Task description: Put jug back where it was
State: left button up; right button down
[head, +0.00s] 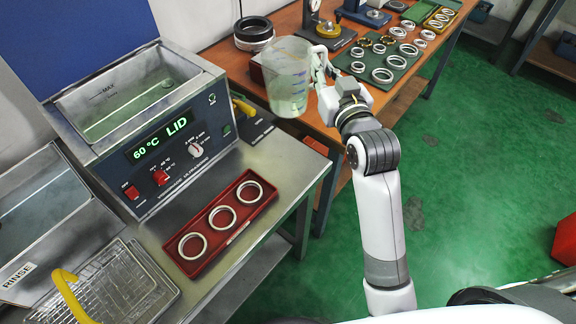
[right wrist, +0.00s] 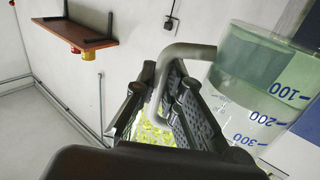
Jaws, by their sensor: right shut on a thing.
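The clear jug (head: 286,88) with blue graduation marks hangs in the air above the gap between the steel bench and the wooden table. It is roughly upright and has some pale liquid or tint low down. My right gripper (head: 322,74) is shut on its handle at the jug's right side. In the right wrist view the gripper's fingers (right wrist: 165,105) close around the grey handle (right wrist: 178,55), and the jug body (right wrist: 262,85) shows its 100, 200 and 300 marks. My left gripper is not in view.
The ultrasonic bath (head: 150,130) with an open blue lid stands at left, beside the rinse tank (head: 45,215) and wire basket (head: 125,285). A red tray (head: 222,222) of three rings lies on the steel bench. Rings on a green mat (head: 385,62) crowd the wooden table (head: 285,22).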

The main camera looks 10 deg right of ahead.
jog(key=shift+w+r, duration=0.2)
jog(key=shift+w, duration=0.05)
notch_tip(320, 180, down, 20)
jog(key=shift+r+b, duration=0.15)
jog(key=shift+b, duration=1.1)
jog(key=c, duration=1.7)
grip_release()
jog(key=s, duration=1.2)
jog(key=shift+d, duration=0.45)
